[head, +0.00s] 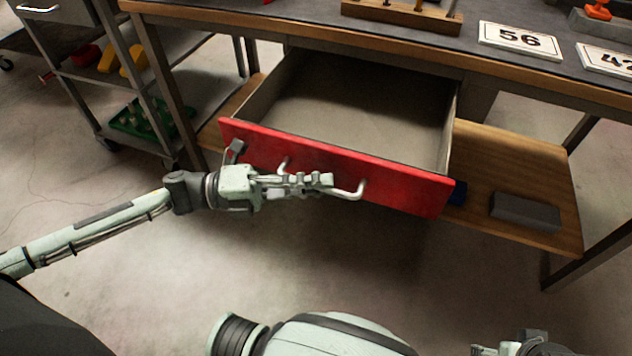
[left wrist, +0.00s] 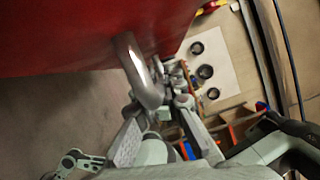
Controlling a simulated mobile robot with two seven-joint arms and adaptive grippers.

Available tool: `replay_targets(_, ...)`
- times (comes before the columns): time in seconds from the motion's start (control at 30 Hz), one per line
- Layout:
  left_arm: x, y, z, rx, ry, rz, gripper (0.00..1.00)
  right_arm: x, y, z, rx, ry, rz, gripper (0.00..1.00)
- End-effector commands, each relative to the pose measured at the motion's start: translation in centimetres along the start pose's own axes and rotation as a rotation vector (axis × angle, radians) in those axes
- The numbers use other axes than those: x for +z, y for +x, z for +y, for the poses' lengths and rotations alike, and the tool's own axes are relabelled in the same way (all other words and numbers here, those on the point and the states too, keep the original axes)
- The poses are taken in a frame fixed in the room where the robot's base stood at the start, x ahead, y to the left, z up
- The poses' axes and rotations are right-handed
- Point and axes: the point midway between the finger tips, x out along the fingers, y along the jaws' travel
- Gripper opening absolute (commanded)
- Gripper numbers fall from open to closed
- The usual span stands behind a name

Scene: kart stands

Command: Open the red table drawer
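The red-fronted drawer (head: 408,183) is pulled well out from under the workbench, and its grey inside (head: 350,112) looks empty. A metal bar handle (head: 358,191) is fixed to the red front. My left gripper (head: 325,181) is at this handle, reaching along it from the left, and appears shut on it. In the left wrist view the bent end of the handle (left wrist: 148,85) stands between the two fingers and partly hides the fingertips. My right gripper (head: 515,350) shows only in part at the bottom edge, away from the drawer.
The workbench top (head: 320,30) carries number cards (head: 520,40) and a wooden block with pegs. A lower wooden shelf (head: 510,165) holds a grey box (head: 525,211). A metal cart (head: 95,75) with coloured parts stands at the left. The floor before the drawer is clear.

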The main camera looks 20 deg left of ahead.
Motion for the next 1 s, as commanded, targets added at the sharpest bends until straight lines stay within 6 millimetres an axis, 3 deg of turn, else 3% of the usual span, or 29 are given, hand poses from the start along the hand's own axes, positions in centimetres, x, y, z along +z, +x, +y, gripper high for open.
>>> replay_targets(0.03,0.2,-0.1,0.0,0.002,0.001,-0.004,0.12,0.0,0.0,0.0,0.0,0.0,0.0,0.74)
replay_targets(0.2,0.1,-0.1,0.0,0.002,0.001,-0.003,0.31,0.0,-0.1,0.0,0.0,0.0,-0.001,0.74)
replay_targets(0.57,0.0,-0.6,0.1,0.002,-0.001,-0.002,0.31,0.0,-0.2,0.1,0.001,0.002,0.0,0.74)
replay_targets(1.0,0.0,-9.1,0.1,0.005,-0.003,-0.003,0.31,0.1,-0.1,0.0,0.001,0.0,-0.001,0.74)
